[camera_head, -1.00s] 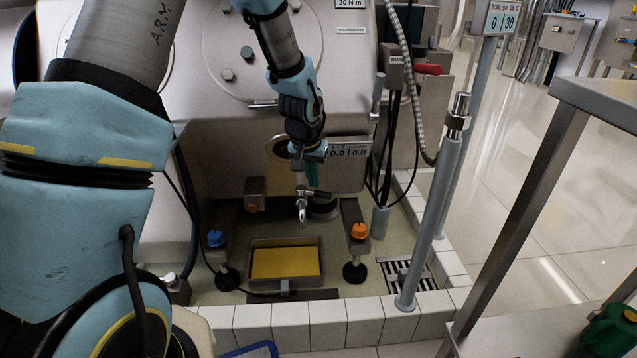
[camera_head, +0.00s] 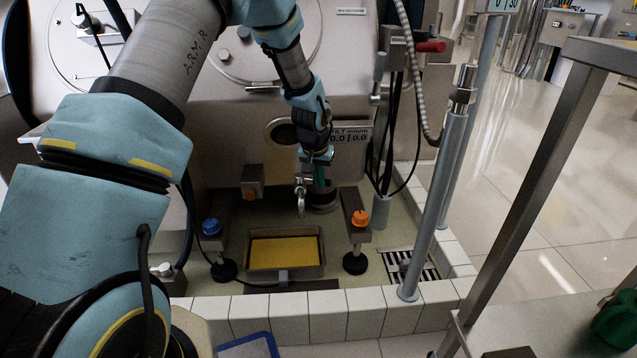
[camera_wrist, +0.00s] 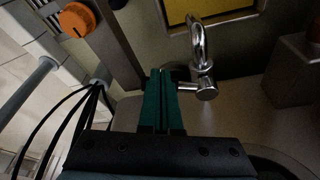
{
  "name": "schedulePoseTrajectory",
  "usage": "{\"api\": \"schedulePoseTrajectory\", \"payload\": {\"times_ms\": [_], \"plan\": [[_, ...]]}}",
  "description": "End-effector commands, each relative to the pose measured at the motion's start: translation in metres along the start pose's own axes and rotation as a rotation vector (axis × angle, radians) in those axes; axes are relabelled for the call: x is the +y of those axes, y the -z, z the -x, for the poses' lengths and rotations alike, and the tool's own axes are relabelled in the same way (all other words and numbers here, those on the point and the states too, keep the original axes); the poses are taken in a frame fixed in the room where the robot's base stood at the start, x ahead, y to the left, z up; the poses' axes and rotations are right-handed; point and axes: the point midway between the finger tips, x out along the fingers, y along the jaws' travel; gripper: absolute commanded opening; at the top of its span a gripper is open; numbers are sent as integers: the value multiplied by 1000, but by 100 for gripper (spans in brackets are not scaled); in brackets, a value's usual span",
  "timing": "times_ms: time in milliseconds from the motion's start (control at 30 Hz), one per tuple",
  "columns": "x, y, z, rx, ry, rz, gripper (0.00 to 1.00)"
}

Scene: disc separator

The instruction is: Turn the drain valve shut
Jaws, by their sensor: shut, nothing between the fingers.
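The drain valve (camera_head: 300,192) is a small chrome tap with a curved spout, on the front of the machine above the yellow tray. In the wrist view its chrome body (camera_wrist: 205,90) and spout (camera_wrist: 197,42) show right of my fingers. A short chrome stub (camera_wrist: 186,88) points from the body toward the fingers. My gripper (camera_head: 320,184) has green fingers, shut and empty, just right of the tap in the head view. In the wrist view the fingertips (camera_wrist: 163,74) are beside the stub; I cannot tell whether they touch.
A metal tray with yellow contents (camera_head: 284,247) sits below. An orange knob (camera_head: 360,218) and a blue knob (camera_head: 211,227) top feet on either side. A grey post (camera_head: 435,205), black cables and a tiled kerb (camera_head: 328,314) are at the right and front.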

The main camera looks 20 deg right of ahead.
Motion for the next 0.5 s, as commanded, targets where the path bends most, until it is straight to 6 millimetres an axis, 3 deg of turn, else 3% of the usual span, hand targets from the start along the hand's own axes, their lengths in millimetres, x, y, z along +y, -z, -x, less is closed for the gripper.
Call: {"api": "schedulePoseTrajectory", "payload": {"times_ms": [267, 500], "plan": [[2, 2, 0, -1, 9, 26, 0], [7, 17, -3, -2, 72, 224, 0]]}}
